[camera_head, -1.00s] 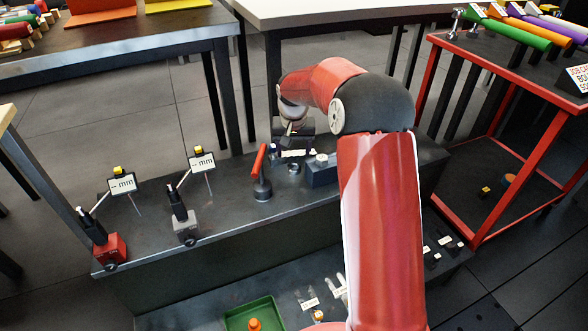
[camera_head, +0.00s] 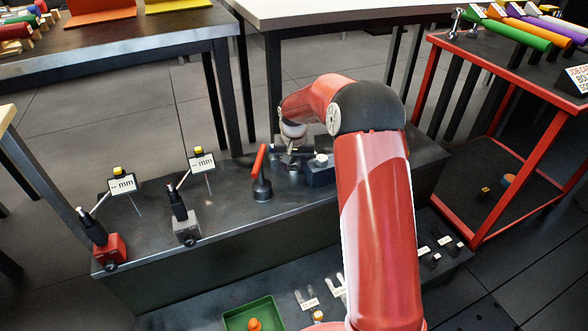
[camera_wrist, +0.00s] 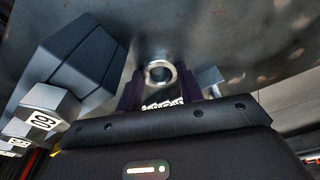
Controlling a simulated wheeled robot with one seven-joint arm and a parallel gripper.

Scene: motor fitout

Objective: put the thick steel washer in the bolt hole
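The thick steel washer (camera_wrist: 159,73) is a shiny ring seen in the wrist view, with dark bench surface showing through its hole. My gripper (camera_wrist: 161,78) is pointed down at the bench, with one dark finger on each side of the ring. The fingers look apart, with little or no gap to the ring; firm contact cannot be made out. In the head view my gripper (camera_head: 292,156) is low over the bench, left of a dark block, and hides most of the washer. I cannot make out the bolt hole in either view.
The dark block (camera_head: 321,173) stands close to the right of my gripper; it is large at left in the wrist view (camera_wrist: 68,70). A red-handled tool (camera_head: 261,180) and two gauge stands (camera_head: 184,218) stand left on the bench (camera_head: 225,235). A green tray (camera_head: 250,312) lies lower in front.

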